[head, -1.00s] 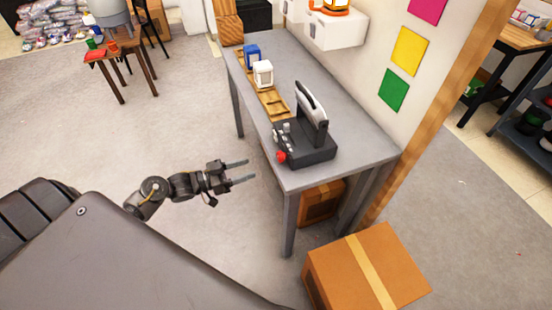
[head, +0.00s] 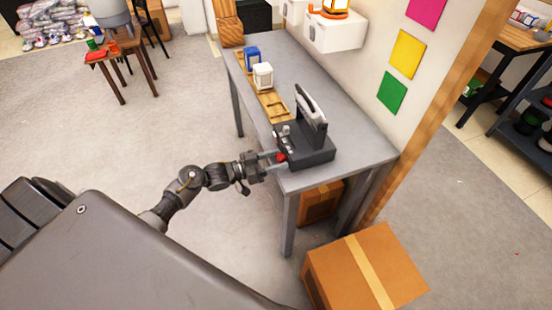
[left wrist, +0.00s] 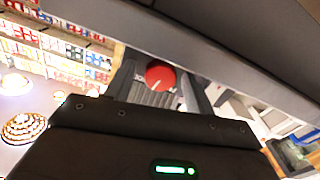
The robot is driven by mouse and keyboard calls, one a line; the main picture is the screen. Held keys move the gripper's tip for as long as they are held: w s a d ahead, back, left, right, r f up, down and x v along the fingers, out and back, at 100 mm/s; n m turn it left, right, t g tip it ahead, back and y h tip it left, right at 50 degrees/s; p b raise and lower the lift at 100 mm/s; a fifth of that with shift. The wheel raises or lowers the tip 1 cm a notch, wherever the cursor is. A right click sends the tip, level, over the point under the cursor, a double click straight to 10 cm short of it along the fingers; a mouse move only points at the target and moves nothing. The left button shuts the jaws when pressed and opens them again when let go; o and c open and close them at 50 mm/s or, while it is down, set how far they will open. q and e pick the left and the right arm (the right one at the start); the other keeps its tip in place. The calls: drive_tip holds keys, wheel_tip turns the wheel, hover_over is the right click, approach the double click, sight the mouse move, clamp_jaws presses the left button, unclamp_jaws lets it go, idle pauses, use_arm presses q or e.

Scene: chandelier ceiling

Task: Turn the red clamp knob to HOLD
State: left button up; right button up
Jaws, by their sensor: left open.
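The red clamp knob (head: 281,157) is on the front left side of a dark machine (head: 314,155) that stands on the grey table. In the left wrist view the round red knob (left wrist: 160,74) shows a pale pointer line and sits between the two fingers. My left gripper (head: 277,161) is open, with its fingertips around the knob at the machine's front. I cannot tell whether the fingers touch it. No HOLD marking is readable. My right gripper is in neither view.
The grey table (head: 350,150) carries a wooden rack (head: 272,105) with a white block (head: 263,76) and a blue block (head: 252,57) behind the machine. A cardboard box (head: 365,272) stands on the floor at the front right. Open floor lies left of the table.

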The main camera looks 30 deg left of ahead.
use_arm(q)
drive_tip(key=shift+w, duration=0.1)
drive_tip(key=shift+c, duration=0.3)
drive_tip(key=c, duration=0.9)
drive_tip(key=m+b, duration=0.1)
drive_tip(key=m, duration=0.1)
drive_tip(key=shift+d+f+m, duration=0.1)
drive_tip(key=shift+m, duration=0.3)
drive_tip(key=shift+m+b, duration=0.85)
drive_tip(key=shift+m, duration=1.05)
